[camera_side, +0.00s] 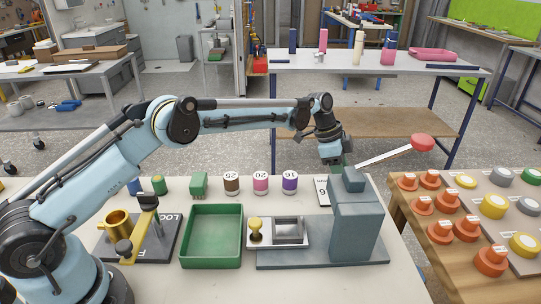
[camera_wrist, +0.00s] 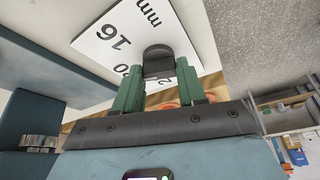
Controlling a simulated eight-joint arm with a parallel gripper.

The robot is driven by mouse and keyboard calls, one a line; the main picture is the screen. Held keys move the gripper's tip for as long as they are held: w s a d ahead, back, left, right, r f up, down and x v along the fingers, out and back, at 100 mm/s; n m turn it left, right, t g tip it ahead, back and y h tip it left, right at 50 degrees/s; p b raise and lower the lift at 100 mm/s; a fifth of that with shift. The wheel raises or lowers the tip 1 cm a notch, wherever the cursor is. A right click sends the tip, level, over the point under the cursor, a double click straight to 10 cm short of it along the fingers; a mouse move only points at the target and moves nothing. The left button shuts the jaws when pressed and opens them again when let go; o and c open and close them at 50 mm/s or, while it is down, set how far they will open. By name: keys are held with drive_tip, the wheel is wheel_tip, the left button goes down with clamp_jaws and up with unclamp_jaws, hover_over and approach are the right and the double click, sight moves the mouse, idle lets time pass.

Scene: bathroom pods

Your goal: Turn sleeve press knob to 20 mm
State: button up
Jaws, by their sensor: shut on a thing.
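The sleeve press (camera_side: 357,225) is a blue-grey block on a flat base at the right of the near table, with a lever ending in a red ball. Its white dial plate (camera_side: 322,190) shows partly at the press's left side. In the wrist view, the plate (camera_wrist: 100,48) reads "16" and "mm", with part of a "20" behind a finger. My gripper (camera_wrist: 157,78) has its green fingers shut on the dark knob (camera_wrist: 158,53), which stands between the fingertips. In the side view, my gripper (camera_side: 334,160) is behind the press's top, and the knob is hidden. I cannot tell the knob's pointer setting.
The lever's red ball (camera_side: 422,142) sticks out right of my gripper. A green tray (camera_side: 212,205) and a gold-cup fixture (camera_side: 118,225) stand to the left. Sleeves marked 25, 20 (camera_side: 260,183) and 16 stand behind. Orange pieces (camera_side: 467,228) sit on the wooden table.

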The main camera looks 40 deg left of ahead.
drive_tip(key=n+t, duration=0.1)
drive_tip(key=n, duration=0.3)
drive_tip(key=shift+s+d+y, duration=0.1)
drive_tip(key=shift+s+y, duration=0.05)
drive_tip(key=shift+y, duration=0.25)
drive_tip(key=o, duration=1.1)
drive_tip(key=shift+c, duration=0.2)
drive_tip(key=v, duration=1.2)
drive_tip(key=shift+s, duration=0.2)
